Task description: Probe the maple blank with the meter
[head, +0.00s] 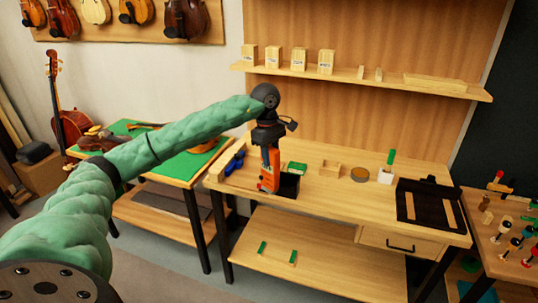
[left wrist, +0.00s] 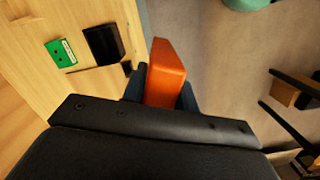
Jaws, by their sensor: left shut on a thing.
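My left gripper (head: 269,150) is shut on an orange meter (head: 269,174) and holds it upright by the left front part of the bench, near a black open box (head: 289,184). In the left wrist view the meter (left wrist: 166,72) sits between the two dark fingers (left wrist: 160,88). Several pale wood blocks with labels (head: 298,59) stand on the wall shelf. The labels are too small to read, so I cannot tell which one is the maple blank. My right gripper is not in view.
The workbench (head: 330,210) also holds a green card (head: 297,167), blue items (head: 235,162), a small wooden holder (head: 330,169), a round tin (head: 360,174), a white cup (head: 386,175) and a black tray (head: 430,204). The wall shelf (head: 390,84) is above.

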